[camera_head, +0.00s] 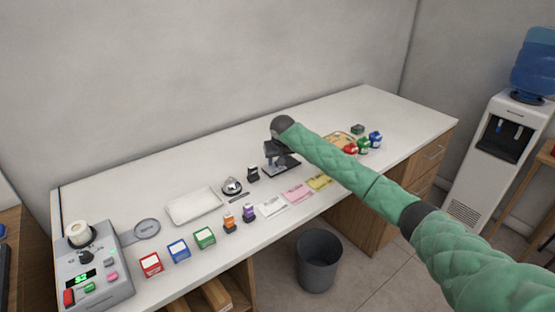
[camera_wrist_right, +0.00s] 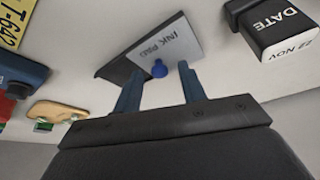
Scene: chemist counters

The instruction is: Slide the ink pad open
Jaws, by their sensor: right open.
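The ink pad (camera_wrist_right: 180,45) lies on the white counter in the right wrist view, with a grey lid lettered INK PAD, a dark part along its left side and a small blue knob (camera_wrist_right: 159,68) at its near edge. My right gripper (camera_wrist_right: 160,72) is open, its two fingers on either side of the knob. I cannot tell whether they touch it. In the head view my right gripper (camera_head: 273,154) points down at the ink pad (camera_head: 290,162), partly hiding it. My left gripper is not in view.
A date stamp (camera_wrist_right: 280,32) stands close to the ink pad. A bell (camera_head: 232,187), a white tray (camera_head: 195,206) and coloured paper slips (camera_head: 297,193) are nearby. The counter's back strip is clear.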

